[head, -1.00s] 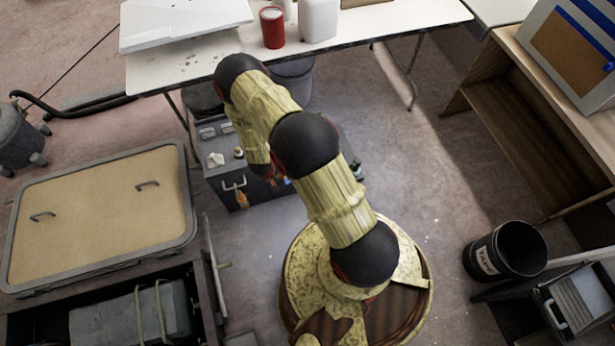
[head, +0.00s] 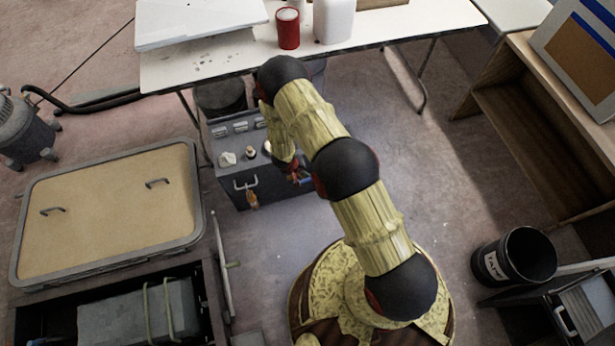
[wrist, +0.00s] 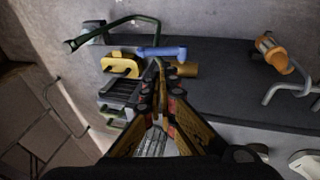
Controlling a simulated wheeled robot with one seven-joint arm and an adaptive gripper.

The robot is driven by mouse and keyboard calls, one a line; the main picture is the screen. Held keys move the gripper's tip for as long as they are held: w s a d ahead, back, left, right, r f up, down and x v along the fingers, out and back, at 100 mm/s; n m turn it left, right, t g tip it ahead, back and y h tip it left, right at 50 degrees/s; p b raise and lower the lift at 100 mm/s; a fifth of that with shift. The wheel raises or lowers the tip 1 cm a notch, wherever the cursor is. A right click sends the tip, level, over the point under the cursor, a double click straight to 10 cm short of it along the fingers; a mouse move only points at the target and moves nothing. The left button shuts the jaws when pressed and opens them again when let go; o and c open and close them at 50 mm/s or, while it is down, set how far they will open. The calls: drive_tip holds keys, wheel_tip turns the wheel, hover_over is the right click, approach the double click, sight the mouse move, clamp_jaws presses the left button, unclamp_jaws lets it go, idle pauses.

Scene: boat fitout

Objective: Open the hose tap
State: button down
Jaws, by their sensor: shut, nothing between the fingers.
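What looks like the hose tap has a blue lever (wrist: 162,52) and a brass body (wrist: 184,69), on the side of the dark grey cabinet in the wrist view. The lever lies across the picture. My gripper (wrist: 158,80) is shut and empty. Its fingertips are just below the lever, close to the brass body; I cannot tell whether they touch. In the head view my gripper (head: 297,176) is partly hidden by my arm, by the cabinet's (head: 238,172) front, with a bit of blue beside it.
A yellow handle (wrist: 122,65) and a green bar or hose (wrist: 118,28) are left of the lever. An orange-handled item (wrist: 271,51) and a grey pull handle (wrist: 290,88) are at the right. The white table (head: 205,66) stands behind. A black bucket (head: 512,258) is at the right.

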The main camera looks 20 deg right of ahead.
drive_tip(key=b+x, duration=0.5)
drive_tip(key=x, duration=0.8)
drive_tip(key=shift+f, duration=0.35)
drive_tip(key=shift+d, duration=0.1)
drive_tip(key=shift+d+f+b, duration=0.45)
drive_tip(key=shift+d+f, duration=0.2)
drive_tip(key=shift+f, duration=0.15)
drive_tip(key=shift+r, duration=0.1)
